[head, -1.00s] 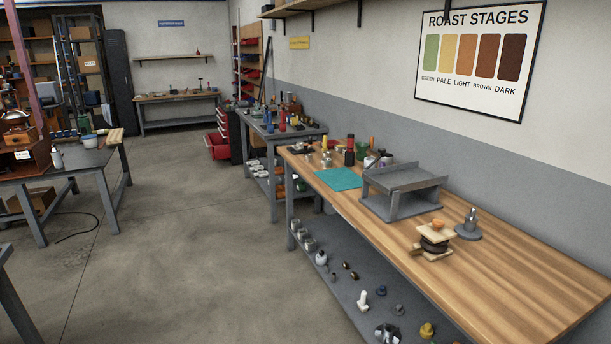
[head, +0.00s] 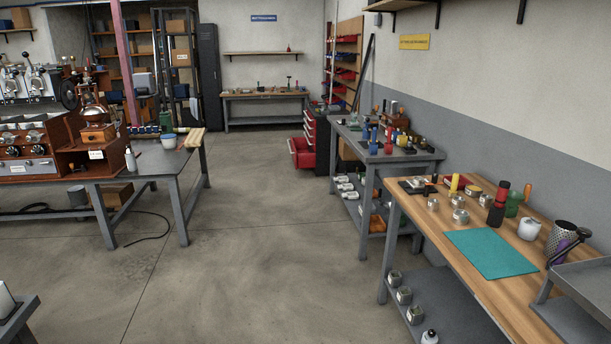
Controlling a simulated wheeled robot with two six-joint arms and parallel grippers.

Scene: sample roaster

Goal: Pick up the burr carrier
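I cannot make out a burr carrier for certain in the head view. The wooden workbench (head: 455,221) at the right bears a teal mat (head: 490,253), several small metal cups (head: 459,201), a red and black cylinder (head: 498,204) and a white cup (head: 529,229). A grey metal stand (head: 584,296) is cut off at the right edge. Neither of my grippers is in view.
A grey bench (head: 383,150) with bottles stands behind the wooden one. A red drawer cabinet (head: 315,140) is beyond it. A table (head: 150,165) with roasting machines (head: 90,125) stands at the left. The concrete floor (head: 250,250) between is clear, apart from a hose (head: 150,235).

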